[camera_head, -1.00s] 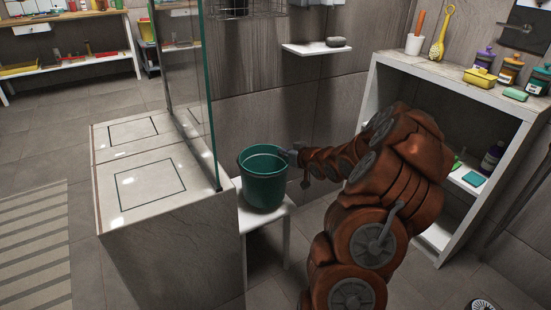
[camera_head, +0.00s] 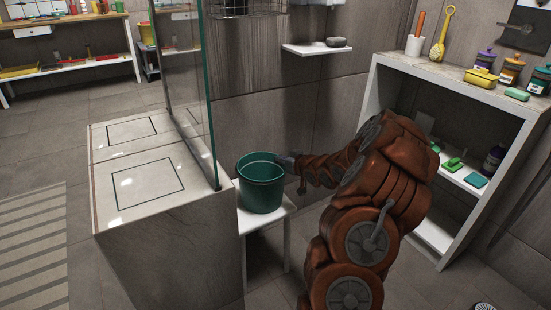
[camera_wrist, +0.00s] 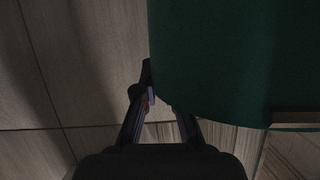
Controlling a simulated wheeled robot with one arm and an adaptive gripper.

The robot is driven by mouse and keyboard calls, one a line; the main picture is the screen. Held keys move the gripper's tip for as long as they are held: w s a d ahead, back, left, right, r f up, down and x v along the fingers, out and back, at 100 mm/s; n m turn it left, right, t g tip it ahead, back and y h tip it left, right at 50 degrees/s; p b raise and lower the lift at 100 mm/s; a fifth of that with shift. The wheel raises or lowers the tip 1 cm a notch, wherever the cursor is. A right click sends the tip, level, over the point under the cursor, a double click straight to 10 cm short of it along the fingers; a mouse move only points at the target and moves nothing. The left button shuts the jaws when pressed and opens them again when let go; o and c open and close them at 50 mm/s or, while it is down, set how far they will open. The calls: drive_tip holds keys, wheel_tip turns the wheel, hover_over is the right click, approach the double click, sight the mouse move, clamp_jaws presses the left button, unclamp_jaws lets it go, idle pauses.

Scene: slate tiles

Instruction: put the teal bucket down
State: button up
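The teal bucket (camera_head: 262,190) is upright over the white stool (camera_head: 282,212), and its base appears to touch the seat. My gripper (camera_head: 290,162) is at the right side of its rim, with the arm reaching in from the right. In the wrist view the bucket wall (camera_wrist: 225,60) fills the upper right. My gripper's fingers (camera_wrist: 162,98) show there, the left one outside the wall and the right one's tip hidden behind it. They appear shut on the rim.
A tiled bench (camera_head: 150,185) with a glass panel (camera_head: 190,90) stands close on the bucket's left. A white shelf unit (camera_head: 455,85) with bottles and a yellow brush stands at right. A small wall shelf (camera_head: 318,49) hangs behind. The stool's seat has little free room.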

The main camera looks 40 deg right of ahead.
drive_tip(key=o, duration=0.4)
drive_tip(key=shift+c, duration=0.2)
drive_tip(key=shift+r, duration=0.1)
drive_tip(key=p+v, duration=0.3)
drive_tip(key=v, duration=0.9)
drive_tip(key=shift+d, duration=0.15)
